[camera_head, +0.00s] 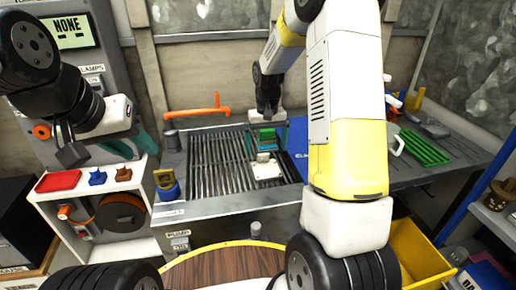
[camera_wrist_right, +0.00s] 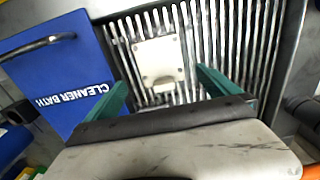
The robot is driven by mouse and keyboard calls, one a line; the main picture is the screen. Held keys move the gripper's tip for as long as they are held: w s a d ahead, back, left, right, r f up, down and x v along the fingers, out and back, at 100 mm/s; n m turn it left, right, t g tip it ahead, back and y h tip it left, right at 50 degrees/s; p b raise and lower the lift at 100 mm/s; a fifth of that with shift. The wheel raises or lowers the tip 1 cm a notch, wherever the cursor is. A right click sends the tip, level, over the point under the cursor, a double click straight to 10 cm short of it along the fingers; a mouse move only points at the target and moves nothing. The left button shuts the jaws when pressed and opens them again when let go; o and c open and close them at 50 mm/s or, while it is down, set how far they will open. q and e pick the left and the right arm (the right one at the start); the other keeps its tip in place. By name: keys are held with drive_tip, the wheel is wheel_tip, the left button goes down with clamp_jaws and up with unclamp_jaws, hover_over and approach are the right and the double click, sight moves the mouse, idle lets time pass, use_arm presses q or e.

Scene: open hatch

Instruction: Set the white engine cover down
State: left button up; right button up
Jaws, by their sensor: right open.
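The white engine cover (camera_head: 266,170) lies flat on the slatted metal grate (camera_head: 215,165) of the workbench. In the right wrist view the cover (camera_wrist_right: 160,62) is a small pale plate with holes, with bare slats around it. My right gripper (camera_head: 266,150) is above the cover, its teal fingers spread and empty. In the wrist view the open fingers (camera_wrist_right: 160,80) are apart from the cover, with it between and beyond them. My left gripper (camera_head: 131,150) hangs at the left near the shelf, its teal fingers apart with nothing seen between them.
A blue cleaner bath (camera_wrist_right: 55,75) adjoins the grate. A green rack (camera_head: 424,148) lies on the right bench. Most of the grate's left is clear.

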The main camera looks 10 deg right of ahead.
drive_tip(key=s+r+t+y, duration=0.1)
drive_tip(key=s+r+t, duration=0.1)
drive_tip(key=s+r, duration=0.55)
drive_tip(key=s+r+t, duration=0.1)
drive_tip(key=s+r, duration=0.4)
drive_tip(key=r, duration=0.5)
drive_tip(key=s+a+r+t+y, duration=0.1)
drive_tip(key=s+a+r+t, duration=0.1)
drive_tip(key=s, duration=1)
drive_tip(key=shift+r+t, duration=0.4)
drive_tip(key=shift+t, duration=0.2)
drive_tip(key=shift+s+a, duration=0.1)
